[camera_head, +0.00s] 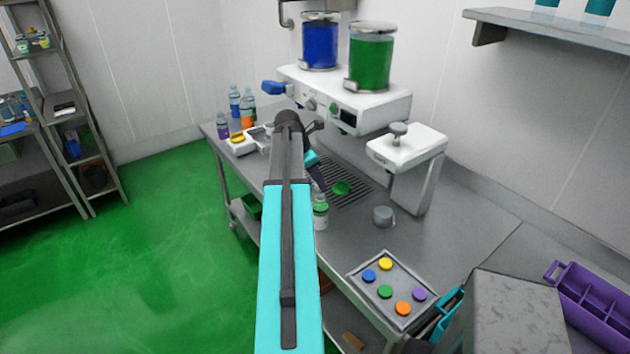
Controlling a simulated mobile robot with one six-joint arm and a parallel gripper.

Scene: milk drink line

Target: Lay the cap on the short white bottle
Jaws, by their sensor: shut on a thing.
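The short white bottle (321,217) stands upright near the front edge of the steel counter, just right of my arm. It has green on it near the top. My gripper (319,184) points down just above the bottle's top. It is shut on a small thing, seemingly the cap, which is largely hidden. I cannot tell whether that thing touches the bottle. A grey tray (356,284) at the front right holds several coloured caps, among them a green cap (385,291).
A green round thing (341,187) lies on the drip grate behind the bottle. The dispenser (375,109) with blue and green tanks overhangs the grate. A white press-like machine (407,150) and a small grey cylinder (382,216) stand to the right. Several bottles stand back left.

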